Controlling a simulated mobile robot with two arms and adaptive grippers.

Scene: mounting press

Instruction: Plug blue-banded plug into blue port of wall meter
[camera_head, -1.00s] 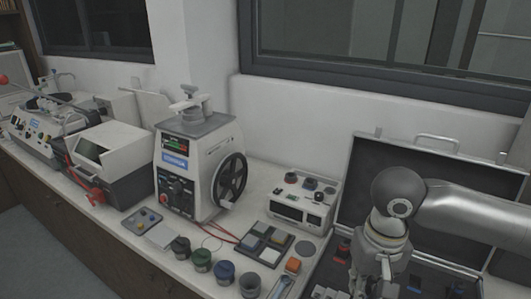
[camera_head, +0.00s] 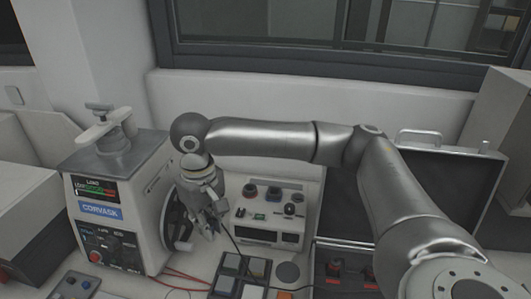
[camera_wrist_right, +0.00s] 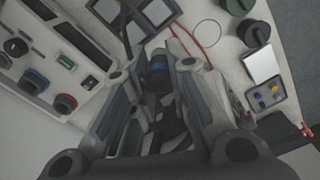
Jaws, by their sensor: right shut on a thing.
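My right gripper (camera_head: 210,230) points down between the press and the meter, and is shut on a dark plug. In the right wrist view the plug (camera_wrist_right: 157,75) shows a blue band between the fingers; its tip is hard to make out. A black cable (camera_head: 231,240) trails from the gripper. The white meter (camera_head: 262,222) stands just right of the gripper, against the wall. The blue port also shows in the wrist view (camera_wrist_right: 34,81), left of and apart from the plug. My left gripper is out of view.
The mounting press (camera_head: 110,205) with its handwheel (camera_head: 176,222) stands close left of the gripper. A tray of square pieces (camera_head: 240,275) lies in front of the meter. An open case (camera_head: 440,180) is at right, partly behind my arm. Red wires (camera_head: 185,277) cross the bench.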

